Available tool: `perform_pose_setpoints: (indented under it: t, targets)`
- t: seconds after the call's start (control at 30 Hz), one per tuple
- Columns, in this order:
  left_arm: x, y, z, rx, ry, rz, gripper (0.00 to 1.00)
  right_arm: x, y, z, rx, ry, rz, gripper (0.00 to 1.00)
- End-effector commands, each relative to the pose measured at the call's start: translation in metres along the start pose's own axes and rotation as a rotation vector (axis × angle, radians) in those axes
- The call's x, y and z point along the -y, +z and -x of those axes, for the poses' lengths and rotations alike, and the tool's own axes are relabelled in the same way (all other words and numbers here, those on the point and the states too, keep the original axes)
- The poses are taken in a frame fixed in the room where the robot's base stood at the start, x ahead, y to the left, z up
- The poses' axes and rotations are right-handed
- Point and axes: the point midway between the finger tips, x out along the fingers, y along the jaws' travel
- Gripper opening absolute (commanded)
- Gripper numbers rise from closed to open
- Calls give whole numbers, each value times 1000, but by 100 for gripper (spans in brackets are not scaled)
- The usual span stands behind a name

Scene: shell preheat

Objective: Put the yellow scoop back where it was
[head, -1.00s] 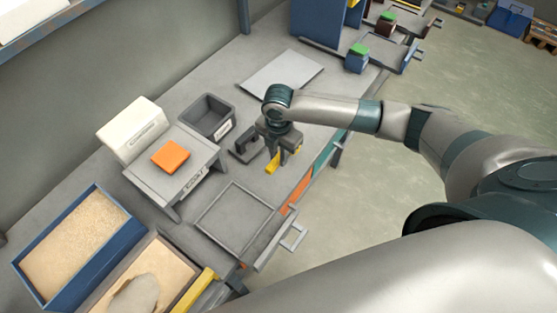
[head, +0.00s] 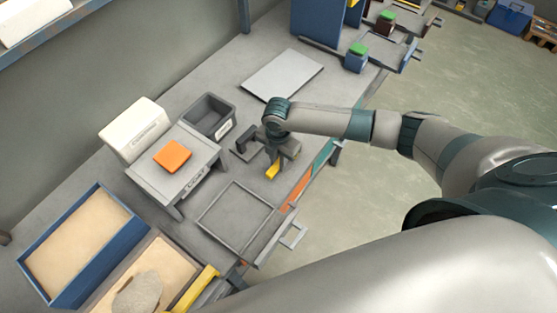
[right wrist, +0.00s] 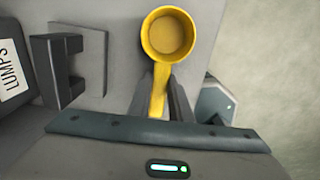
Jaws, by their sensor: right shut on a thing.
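The yellow scoop (head: 273,170) is in my right gripper (head: 279,158), which is shut on its handle. In the right wrist view the scoop's round cup (right wrist: 170,35) points away from the gripper, and its handle runs back between the fingers (right wrist: 158,95). The cup looks empty. The gripper is over the bench near its front edge, just right of a dark grey bracket (head: 246,143). The bracket, on a flat plate, also shows in the right wrist view (right wrist: 57,68). I cannot tell whether the scoop touches the bench. My left gripper is out of view.
A grey bin (head: 231,117) stands behind the bracket; its label reads LUMPS in the right wrist view. A grey stand (head: 150,180) holds an orange square (head: 173,155). A square grey frame (head: 205,207) lies nearer. A flat grey plate (head: 284,73) lies farther along the bench.

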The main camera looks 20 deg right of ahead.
Motion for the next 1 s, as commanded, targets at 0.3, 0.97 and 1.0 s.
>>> perform_pose_setpoints:
  t: [0.3, 0.97, 1.0]
  targets:
    - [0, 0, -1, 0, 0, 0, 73, 0, 0, -3, 0, 0, 0, 33]
    - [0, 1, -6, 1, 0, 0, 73, -1, 0, 19, 0, 1, 0, 37]
    - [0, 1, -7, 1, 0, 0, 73, -1, 0, 25, 0, 3, 1, 37]
